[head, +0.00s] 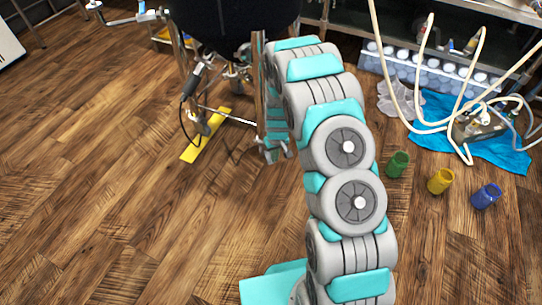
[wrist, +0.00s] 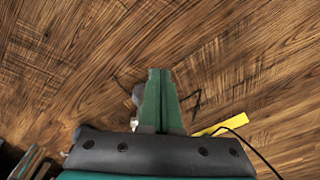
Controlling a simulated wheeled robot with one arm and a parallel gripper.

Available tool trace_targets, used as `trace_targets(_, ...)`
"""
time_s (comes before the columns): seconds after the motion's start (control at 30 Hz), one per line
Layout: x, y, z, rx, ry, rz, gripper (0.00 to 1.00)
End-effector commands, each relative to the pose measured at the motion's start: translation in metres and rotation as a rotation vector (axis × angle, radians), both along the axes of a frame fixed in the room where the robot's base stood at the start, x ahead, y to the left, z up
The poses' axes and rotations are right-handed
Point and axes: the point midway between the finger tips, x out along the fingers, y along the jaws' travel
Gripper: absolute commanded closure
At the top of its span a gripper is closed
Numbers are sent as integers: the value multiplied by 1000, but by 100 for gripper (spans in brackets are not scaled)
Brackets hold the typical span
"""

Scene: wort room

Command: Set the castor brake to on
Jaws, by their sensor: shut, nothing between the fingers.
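The castor (head: 275,150) sits at the foot of the vessel's nearer right leg (head: 260,95) in the head view. A second castor (head: 200,125) stands at the left leg by the yellow floor strip. I cannot make out a brake lever or its setting. My gripper (wrist: 160,72) is shut and empty in the wrist view, its green fingers over the floor. A small grey part (wrist: 137,94) shows just left of the fingers, partly hidden by them, perhaps a castor. In the head view my arm and the leg largely hide my gripper.
The dark vessel (head: 232,22) stands above the legs. The yellow strip (head: 190,152) lies on the floor. At right are green (head: 398,164), yellow (head: 440,181) and blue (head: 486,196) cups, a blue cloth (head: 505,157) and hoses (head: 480,50). Floor at left is clear.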

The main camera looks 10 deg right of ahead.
Motion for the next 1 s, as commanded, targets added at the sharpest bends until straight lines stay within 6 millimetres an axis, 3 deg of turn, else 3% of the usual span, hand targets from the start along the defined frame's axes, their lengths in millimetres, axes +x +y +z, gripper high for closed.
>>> trace_targets(0.1, 0, 0, 20, 0, -6, 0, 100)
trace_targets(0.3, -1, -1, 40, -1, -7, 2, 100)
trace_targets(0.87, -3, -1, 42, 0, -4, 1, 100)
trace_targets(1.0, -6, -1, 55, 0, -1, -2, 100)
